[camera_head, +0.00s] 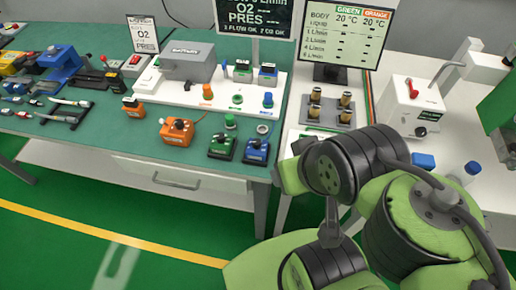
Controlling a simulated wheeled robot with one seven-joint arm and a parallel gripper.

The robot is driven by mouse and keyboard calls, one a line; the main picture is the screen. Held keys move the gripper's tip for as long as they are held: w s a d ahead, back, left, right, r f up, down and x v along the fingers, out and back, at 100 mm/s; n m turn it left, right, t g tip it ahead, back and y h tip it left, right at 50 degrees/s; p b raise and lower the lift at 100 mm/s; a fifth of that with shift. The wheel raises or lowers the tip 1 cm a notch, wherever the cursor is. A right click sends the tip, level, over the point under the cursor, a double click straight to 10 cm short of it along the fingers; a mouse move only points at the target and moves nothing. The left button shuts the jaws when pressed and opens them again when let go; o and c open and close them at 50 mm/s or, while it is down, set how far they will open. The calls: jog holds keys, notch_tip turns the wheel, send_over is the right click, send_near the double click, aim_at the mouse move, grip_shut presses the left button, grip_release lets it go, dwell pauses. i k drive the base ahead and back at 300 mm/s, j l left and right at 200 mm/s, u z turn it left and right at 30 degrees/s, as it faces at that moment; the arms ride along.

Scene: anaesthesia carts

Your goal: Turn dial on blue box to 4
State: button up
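A small blue box (256,151) with a dark dial on its top sits near the front right corner of the green table. The dial is too small to read its setting. A green box (222,147) of the same kind stands just left of it. Another small blue box (268,74) is on the white board behind. My arm is folded at the right, its dark end part (290,176) to the right of and in front of the blue box, apart from it in the picture. I cannot make out the fingertips or whether they hold anything.
A white board (215,100) with several fittings lies behind. A display (345,35) and a white dispenser (411,105) stand at the right. Green floor is open in front.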

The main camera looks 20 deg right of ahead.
aim_at(256, 143)
jog(key=i+j+u, duration=0.1)
jog(key=j+u, duration=0.25)
jog(key=i+j+u, duration=0.15)
jog(key=u, duration=0.25)
jog(key=i+j+u, duration=0.2)
jog(key=u, duration=0.15)
